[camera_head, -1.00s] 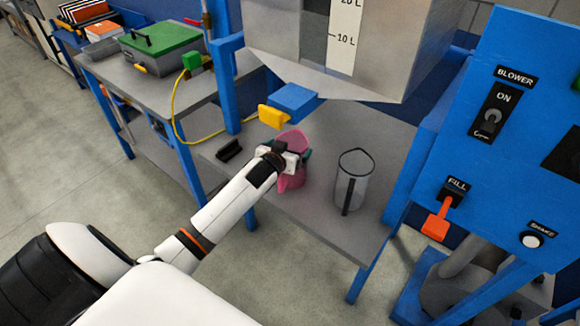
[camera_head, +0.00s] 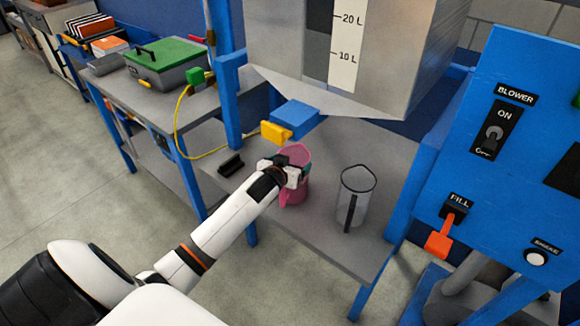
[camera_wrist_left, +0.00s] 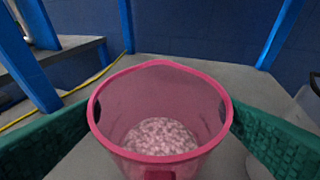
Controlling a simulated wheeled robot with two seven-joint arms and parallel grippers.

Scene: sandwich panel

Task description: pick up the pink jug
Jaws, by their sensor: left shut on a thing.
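The pink jug (camera_head: 296,154) is at the front of the grey bench shelf, below the hopper. My left gripper (camera_head: 287,172) comes in from the left and is shut on the jug. In the left wrist view the pink jug (camera_wrist_left: 160,75) stands roughly upright between the two green-padded fingers (camera_wrist_left: 160,118), one on each side. Pale pinkish grains lie in its bottom. My gripper hides part of its side in the head view, and I cannot tell whether its base touches the shelf. My right gripper is not in view.
A clear jug (camera_head: 363,183) with a dark handle stands to the right on the grey shelf (camera_head: 325,235). A grey hopper (camera_head: 420,50) with a yellow-tipped blue part (camera_head: 294,115) hangs above. A black holder (camera_head: 231,165) sits left. The blue control panel (camera_head: 545,120) is at right.

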